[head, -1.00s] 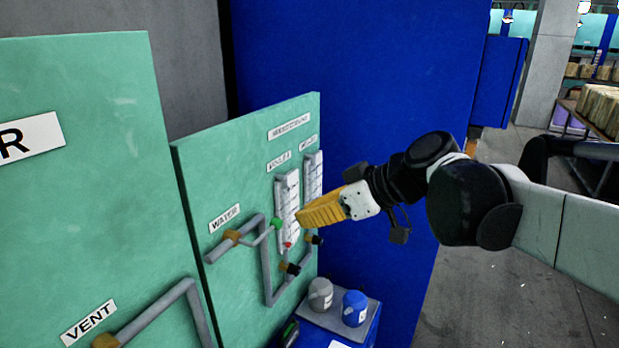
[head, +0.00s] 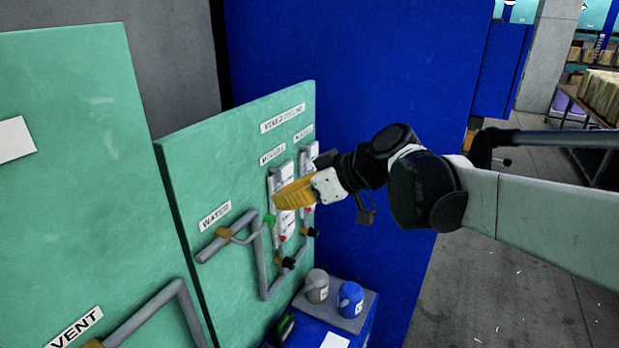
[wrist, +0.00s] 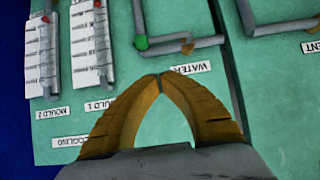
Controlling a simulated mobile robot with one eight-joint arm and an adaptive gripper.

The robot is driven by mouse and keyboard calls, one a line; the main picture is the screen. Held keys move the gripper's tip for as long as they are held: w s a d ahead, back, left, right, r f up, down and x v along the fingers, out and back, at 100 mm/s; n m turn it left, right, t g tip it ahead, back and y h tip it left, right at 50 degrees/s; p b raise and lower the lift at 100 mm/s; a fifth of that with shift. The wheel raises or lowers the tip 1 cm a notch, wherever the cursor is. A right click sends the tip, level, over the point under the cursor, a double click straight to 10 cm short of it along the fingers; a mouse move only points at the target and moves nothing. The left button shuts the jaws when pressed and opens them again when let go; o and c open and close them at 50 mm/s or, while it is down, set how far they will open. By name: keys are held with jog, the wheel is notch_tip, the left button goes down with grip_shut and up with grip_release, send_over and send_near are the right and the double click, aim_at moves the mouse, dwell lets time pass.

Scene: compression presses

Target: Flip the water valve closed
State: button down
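The water valve is a brass fitting (head: 224,233) on a grey pipe under the WATER label (head: 214,215). Its grey lever ends in a green knob (head: 269,221) by the pipe's bend, with the lever running roughly along the pipe. The wrist view, upside down, also shows the green knob (wrist: 141,42) and brass fitting (wrist: 187,48). My gripper (head: 276,204) has yellow fingers and is just above the green knob in the head view, in front of the gauges. In the wrist view its fingertips (wrist: 157,76) meet with nothing between them. I see no contact with the knob.
White gauge strips (head: 283,190) with black knobs (head: 289,263) stand right of the water pipe. Grey (head: 316,288) and blue (head: 350,298) containers sit on a tray below. The VENT pipe (head: 150,312) is at lower left. A blue wall (head: 370,80) stands behind.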

send_over(266, 218)
jog(key=s, duration=0.2)
notch_tip(266, 218, down, 3)
jog(key=f, duration=0.3)
jog(key=shift+d+f, duration=0.25)
jog(key=shift+f, duration=0.1)
jog(key=shift+f, duration=0.15)
jog(key=s+a+f+m+g+y+b, duration=0.1)
jog(key=s+f+m+g+y+b, duration=0.2)
jog(key=b, duration=1.4)
notch_tip(266, 218, down, 6)
jog(key=m+g+y, duration=0.3)
jog(key=m+g, duration=0.1)
jog(key=m, duration=0.3)
jog(key=shift+s+a+f+m+g+y, duration=0.2)
jog(key=shift+s+m+g+y, duration=0.1)
jog(key=shift+g, duration=0.1)
